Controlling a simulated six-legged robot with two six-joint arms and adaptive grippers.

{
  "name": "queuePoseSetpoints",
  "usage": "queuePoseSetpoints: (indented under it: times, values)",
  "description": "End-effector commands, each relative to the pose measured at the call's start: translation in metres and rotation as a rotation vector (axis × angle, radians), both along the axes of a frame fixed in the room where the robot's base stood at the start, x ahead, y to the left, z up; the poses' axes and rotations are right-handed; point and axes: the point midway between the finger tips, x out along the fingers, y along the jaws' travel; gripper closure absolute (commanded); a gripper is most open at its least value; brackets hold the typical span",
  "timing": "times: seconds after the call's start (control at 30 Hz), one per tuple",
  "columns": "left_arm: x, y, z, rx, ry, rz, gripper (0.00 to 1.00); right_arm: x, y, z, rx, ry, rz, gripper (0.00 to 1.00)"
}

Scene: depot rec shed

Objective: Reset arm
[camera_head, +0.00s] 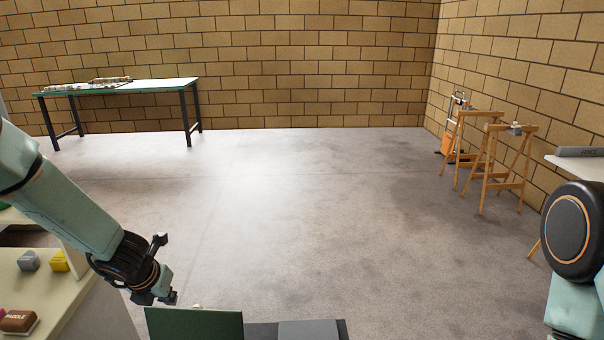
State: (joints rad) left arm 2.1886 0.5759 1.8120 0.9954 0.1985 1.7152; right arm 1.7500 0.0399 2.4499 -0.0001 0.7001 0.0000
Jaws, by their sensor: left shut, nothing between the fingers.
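My left arm comes in from the left and reaches down toward the bottom of the view. My left gripper (167,296) is at its end, shut and empty, in front of the pale shelf unit's right side. My right arm shows only as a dark round joint and a pale green link at the right edge. My right gripper is out of view.
A green-topped table (150,86) stands far left. Wooden trestles (489,165) stand right. The middle floor is clear.

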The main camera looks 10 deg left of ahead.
Motion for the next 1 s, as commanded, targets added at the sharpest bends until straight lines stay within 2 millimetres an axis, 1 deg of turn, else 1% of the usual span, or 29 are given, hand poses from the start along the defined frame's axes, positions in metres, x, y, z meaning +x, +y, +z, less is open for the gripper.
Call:
queuePoseSetpoints:
  times: [0.07, 0.17, 0.27, 0.33, 0.47, 0.5, 0.53, 0.67, 0.7, 0.77, 0.8, 0.87, 0.9, 0.97, 1.0]
  values:
    - [0.0, 0.002, 0.0, 0.032, 0.003, -0.055, 1.0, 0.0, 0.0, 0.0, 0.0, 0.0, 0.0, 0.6]
    - [-0.001, 0.007, 0.0, 0.141, 0.018, -0.224, 1.0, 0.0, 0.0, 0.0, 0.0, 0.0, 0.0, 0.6]
    - [-0.012, 0.006, -0.004, 0.289, 0.06, -0.493, 1.0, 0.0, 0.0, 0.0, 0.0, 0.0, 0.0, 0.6]
    - [-0.021, 0.0, -0.007, 0.398, 0.094, -0.704, 1.0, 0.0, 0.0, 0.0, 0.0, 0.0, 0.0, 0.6]
    - [-0.047, -0.019, -0.025, 0.594, 0.177, -1.144, 1.0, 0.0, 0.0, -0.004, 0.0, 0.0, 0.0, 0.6]
    - [-0.057, -0.026, -0.032, 0.651, 0.203, -1.293, 1.0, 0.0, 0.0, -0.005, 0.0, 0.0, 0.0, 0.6]
    - [-0.064, -0.032, -0.037, 0.692, 0.219, -1.403, 1.0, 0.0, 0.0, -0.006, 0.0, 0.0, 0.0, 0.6]
    - [-0.107, -0.064, -0.064, 0.845, 0.278, -1.925, 1.0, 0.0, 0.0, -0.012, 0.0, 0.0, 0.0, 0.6]
    - [-0.125, -0.076, -0.074, 0.882, 0.285, -2.101, 1.0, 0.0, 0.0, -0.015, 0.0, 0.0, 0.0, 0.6]
    - [-0.156, -0.097, -0.089, 0.924, 0.274, -2.374, 1.0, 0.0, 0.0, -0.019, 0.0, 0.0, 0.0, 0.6]
    - [-0.177, -0.11, -0.098, 0.938, 0.254, -2.538, 1.0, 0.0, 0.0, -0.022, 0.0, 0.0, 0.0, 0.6]
    - [-0.209, -0.127, -0.109, 0.938, 0.209, -2.75, 1.0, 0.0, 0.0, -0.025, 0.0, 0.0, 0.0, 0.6]
    - [-0.23, -0.138, -0.115, 0.925, 0.173, -2.863, 1.0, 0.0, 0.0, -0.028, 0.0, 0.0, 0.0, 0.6]
    - [-0.259, -0.15, -0.123, 0.881, 0.122, -2.986, 1.0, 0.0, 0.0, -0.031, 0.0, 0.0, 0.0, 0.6]
    - [-0.276, -0.156, -0.127, -0.835, -0.093, 3.009, 1.0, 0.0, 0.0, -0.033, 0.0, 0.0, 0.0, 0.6]
